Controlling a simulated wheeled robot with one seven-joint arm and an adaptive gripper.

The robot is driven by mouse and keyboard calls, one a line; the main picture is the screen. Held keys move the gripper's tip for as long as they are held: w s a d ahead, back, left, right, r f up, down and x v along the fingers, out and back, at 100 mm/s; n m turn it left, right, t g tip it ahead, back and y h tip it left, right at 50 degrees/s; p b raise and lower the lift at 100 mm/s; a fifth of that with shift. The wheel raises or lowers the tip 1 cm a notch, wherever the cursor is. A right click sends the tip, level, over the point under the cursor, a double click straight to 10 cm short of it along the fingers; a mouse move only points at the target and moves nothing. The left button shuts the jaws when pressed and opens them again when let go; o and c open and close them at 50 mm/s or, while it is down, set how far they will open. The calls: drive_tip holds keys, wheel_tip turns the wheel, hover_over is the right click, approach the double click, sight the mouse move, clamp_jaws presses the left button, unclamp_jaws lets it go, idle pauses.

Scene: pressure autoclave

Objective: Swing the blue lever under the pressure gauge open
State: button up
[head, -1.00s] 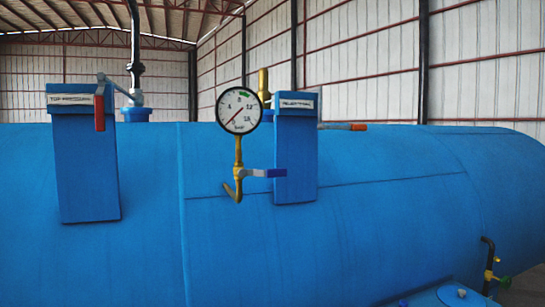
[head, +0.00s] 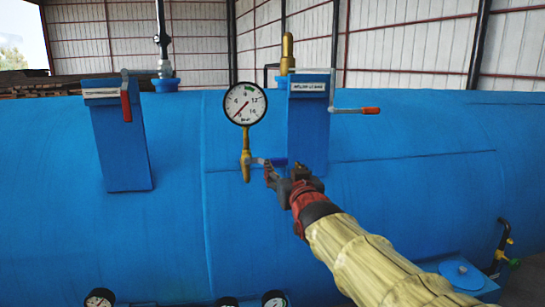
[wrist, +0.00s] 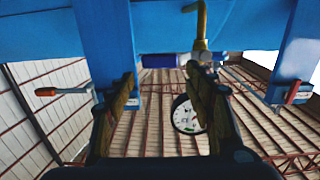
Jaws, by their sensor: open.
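The round white pressure gauge (head: 246,103) stands on a brass pipe (head: 246,168) in front of the blue tank. Below the gauge, the blue lever (head: 279,162) points right, roughly level, from the valve on that pipe. In the upside-down wrist view, the lever (wrist: 160,61) lies across the gap ahead of my fingers, with the gauge (wrist: 186,115) behind one finger. My gripper (head: 284,174) is open at the lever in the head view, partly covering its surroundings. In the wrist view, my gripper (wrist: 165,80) is empty between its fingertips; contact with the lever cannot be told.
A blue upright box (head: 308,135) stands close to the right of the gauge, behind my gripper. A red-handled lever (head: 358,110) sticks out to its right. Another blue box (head: 122,150) with a hanging red handle (head: 125,106) is at left. Small gauges (head: 99,298) show along the bottom.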

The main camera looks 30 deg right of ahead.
sight(279, 159)
drive_tip(key=p+x, duration=0.1)
drive_tip(key=x, duration=0.7)
drive_tip(key=shift+r, duration=0.2)
drive_tip(key=shift+c, duration=0.9)
drive_tip(key=c, duration=1.1)
clamp_jaws()
